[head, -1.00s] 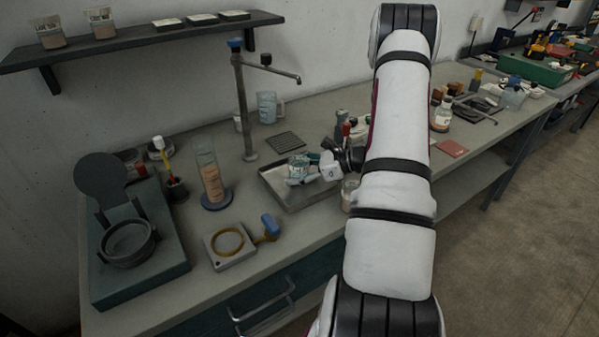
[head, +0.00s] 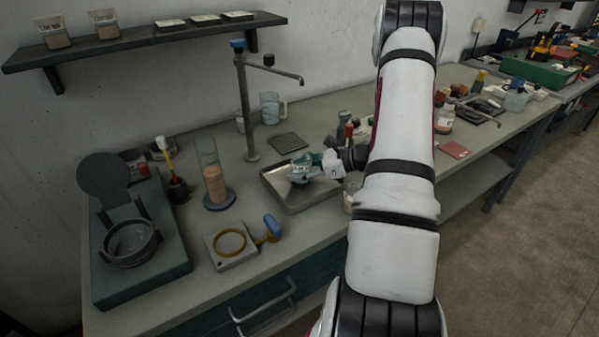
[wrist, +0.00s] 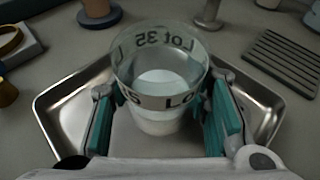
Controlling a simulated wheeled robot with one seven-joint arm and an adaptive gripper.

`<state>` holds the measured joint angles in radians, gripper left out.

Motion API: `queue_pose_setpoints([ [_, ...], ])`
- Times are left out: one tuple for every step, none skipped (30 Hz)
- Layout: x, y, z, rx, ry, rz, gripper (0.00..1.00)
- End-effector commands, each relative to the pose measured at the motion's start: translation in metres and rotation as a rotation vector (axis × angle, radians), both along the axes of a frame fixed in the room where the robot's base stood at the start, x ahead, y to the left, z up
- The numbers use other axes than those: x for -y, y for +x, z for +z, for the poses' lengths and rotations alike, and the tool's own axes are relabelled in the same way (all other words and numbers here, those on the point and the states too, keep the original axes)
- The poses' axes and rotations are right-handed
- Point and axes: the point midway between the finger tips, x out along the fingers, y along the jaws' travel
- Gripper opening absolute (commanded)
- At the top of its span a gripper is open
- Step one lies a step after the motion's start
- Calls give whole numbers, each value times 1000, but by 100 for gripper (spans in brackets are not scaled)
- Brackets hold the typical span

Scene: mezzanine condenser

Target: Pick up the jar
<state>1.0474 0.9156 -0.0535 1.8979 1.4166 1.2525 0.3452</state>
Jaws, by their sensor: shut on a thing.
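The jar stands upright between the fingers, over the metal tray (wrist: 62,110). In the head view my gripper (head: 305,170) is above the tray (head: 288,203), and the jar is mostly hidden behind the fingers. I cannot tell exactly how far the jar is from the tray floor.
A tap (head: 243,100) rises behind the tray. A ribbed dark mat (head: 288,142) lies beyond the tray. A measuring cylinder (head: 211,170) stands to the left, near a yellow ring on a pale block (head: 231,262). Bottles crowd the bench behind my arm.

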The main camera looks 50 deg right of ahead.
Motion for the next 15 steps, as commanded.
queue_pose_setpoints([
  [0, 0, 4, 0, -1, 0, 9],
  [0, 0, 6, 1, -1, -1, 9],
  [0, 0, 9, 1, -2, 0, 9],
  [0, 0, 12, 2, -1, 0, 9],
  [0, 0, 14, 2, -1, 0, 9],
  [0, 0, 18, 2, -1, 0, 9],
  [0, 0, 21, 3, -3, -1, 9],
  [1, 0, 24, 3, -3, -1, 9],
  [1, 0, 28, 3, -3, -1, 9],
  [1, 1, 31, 3, -3, -1, 9],
  [1, 1, 34, 3, -3, 0, 9],
  [0, 0, 39, 2, -2, 0, 9],
  [0, 0, 41, 2, -1, 0, 9],
  [0, 0, 44, 2, -1, 0, 9],
  [0, 0, 48, 2, -2, 0, 9],
])
